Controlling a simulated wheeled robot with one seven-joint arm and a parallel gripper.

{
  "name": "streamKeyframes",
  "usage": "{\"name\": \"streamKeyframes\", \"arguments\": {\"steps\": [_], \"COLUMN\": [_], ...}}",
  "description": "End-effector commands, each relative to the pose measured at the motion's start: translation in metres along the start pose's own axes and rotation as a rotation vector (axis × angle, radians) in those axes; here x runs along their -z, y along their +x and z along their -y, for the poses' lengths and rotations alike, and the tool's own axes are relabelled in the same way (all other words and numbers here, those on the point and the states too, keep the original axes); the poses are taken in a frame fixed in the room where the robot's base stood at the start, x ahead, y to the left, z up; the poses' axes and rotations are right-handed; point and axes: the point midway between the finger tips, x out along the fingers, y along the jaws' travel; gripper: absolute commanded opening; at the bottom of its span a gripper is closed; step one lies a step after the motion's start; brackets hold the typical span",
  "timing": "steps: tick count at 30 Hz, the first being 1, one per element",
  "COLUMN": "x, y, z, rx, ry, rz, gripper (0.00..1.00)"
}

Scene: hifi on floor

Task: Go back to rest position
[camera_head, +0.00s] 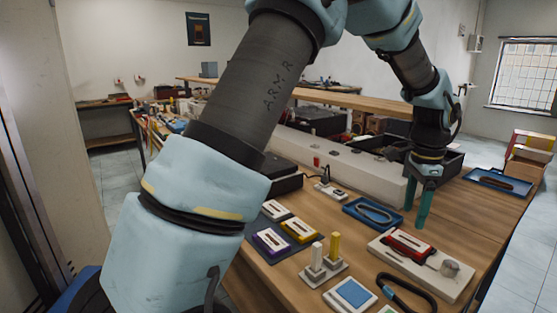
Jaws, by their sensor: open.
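My arm crosses the head view from the lower left, rises past the top edge and comes down on the right. My gripper (424,212) points down above the wooden workbench (385,222), with its teal fingers seen nearly edge-on. It is open, and I see nothing held in it. It hangs behind the pale board with a red cassette-like part (408,243) and to the right of a blue tray (373,213). The exact height of the fingertips above the bench is hard to tell.
Several cassettes, including a purple one (270,243), lie on a dark mat. A stand with white and yellow pegs (324,266), a black cable loop (407,294) and a long white box (337,160) are on the bench. Another blue tray (498,183) sits at the right edge.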

Motion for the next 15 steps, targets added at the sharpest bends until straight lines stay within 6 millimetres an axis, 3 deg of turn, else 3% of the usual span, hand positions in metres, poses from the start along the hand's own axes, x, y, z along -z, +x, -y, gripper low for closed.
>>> {"name": "streamKeyframes", "arguments": {"steps": [1,4,7,12,15], "x": [-0.04,-0.112,-0.186,-0.3,-0.349], "y": [-0.002,-0.002,-0.001,0.004,0.007], "z": [0.013,0.025,0.026,-0.004,-0.032], "rx": [0.008,0.023,0.039,0.067,0.08], "ry": [-0.118,-0.365,-0.623,-1.074,-1.305], "rz": [0.001,-0.007,-0.017,-0.044,-0.061], "gripper": [0.74,0.74,0.74,0.74,0.74]}}
